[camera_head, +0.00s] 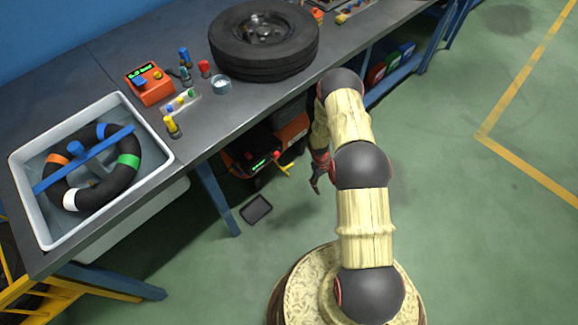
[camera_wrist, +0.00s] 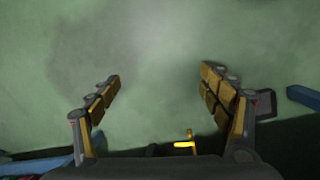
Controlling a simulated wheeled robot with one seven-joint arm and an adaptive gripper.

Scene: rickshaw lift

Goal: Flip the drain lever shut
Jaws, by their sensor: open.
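A yellow lever (camera_head: 283,170), which looks like the drain lever, sticks out below the bench beside a black and red machine (camera_head: 250,152). In the wrist view a yellow lever-like piece (camera_wrist: 187,143) shows low in the middle, partly cut off by my gripper's body. My gripper (camera_head: 316,186) hangs fingers down over the floor, a little right of the lever and apart from it. In the wrist view my gripper (camera_wrist: 162,92) has its two fingers wide apart with nothing between them. How far the lever is turned is hard to tell.
The dark workbench (camera_head: 212,123) overhangs the lever, with a blue leg (camera_head: 215,195) to its left. A dark tray (camera_head: 256,209) lies on the floor. A tyre (camera_head: 264,62) and a white tub (camera_head: 22,160) holding an inner tube are on top. The green floor at right is clear.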

